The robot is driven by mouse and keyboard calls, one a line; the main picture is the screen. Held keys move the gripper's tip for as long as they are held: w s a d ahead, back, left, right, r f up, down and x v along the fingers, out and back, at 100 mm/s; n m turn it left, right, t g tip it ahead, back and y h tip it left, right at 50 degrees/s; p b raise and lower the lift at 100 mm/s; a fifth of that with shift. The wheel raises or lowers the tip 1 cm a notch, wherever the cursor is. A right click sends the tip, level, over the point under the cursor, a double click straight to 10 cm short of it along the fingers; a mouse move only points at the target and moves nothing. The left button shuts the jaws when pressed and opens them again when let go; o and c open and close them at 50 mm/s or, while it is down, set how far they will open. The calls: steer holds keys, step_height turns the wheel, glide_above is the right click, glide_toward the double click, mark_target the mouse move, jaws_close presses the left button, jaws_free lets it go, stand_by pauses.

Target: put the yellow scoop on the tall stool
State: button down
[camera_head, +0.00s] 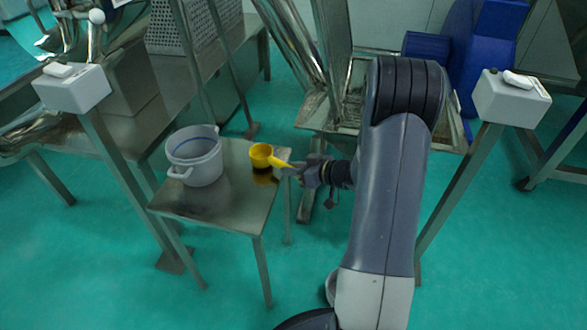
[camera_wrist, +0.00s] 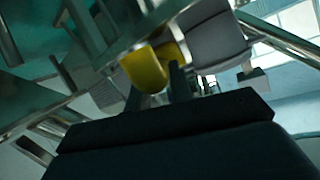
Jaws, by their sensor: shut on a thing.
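The yellow scoop (camera_head: 261,155) is at the right part of a metal stool (camera_head: 224,211), its cup to the left and its handle pointing right to my gripper (camera_head: 299,172). My gripper is shut on the scoop's handle. A dark reflection of the scoop shows on the stool's top just below the cup; I cannot tell whether the cup touches the surface. In the wrist view the scoop (camera_wrist: 145,70) shows its yellow cup in front of my gripper (camera_wrist: 178,84). The gripper's fingertips are partly hidden there.
A grey pot (camera_head: 195,158) with handles stands on the left of the stool's top. A metal bench (camera_head: 135,118) is behind on the left. Posts with white boxes (camera_head: 72,88) (camera_head: 511,98) stand left and right. Metal machinery and a blue motor (camera_head: 482,45) are behind my arm.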

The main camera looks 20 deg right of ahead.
steer(key=shift+f+b, duration=0.45)
steer(key=shift+b, duration=0.2)
steer(key=c, duration=1.2)
jaws_free()
steer(key=v, duration=1)
steer(key=shift+s+d+r+p, duration=0.2)
steer(key=shift+s+p, duration=0.1)
steer(key=shift+x, duration=4.4)
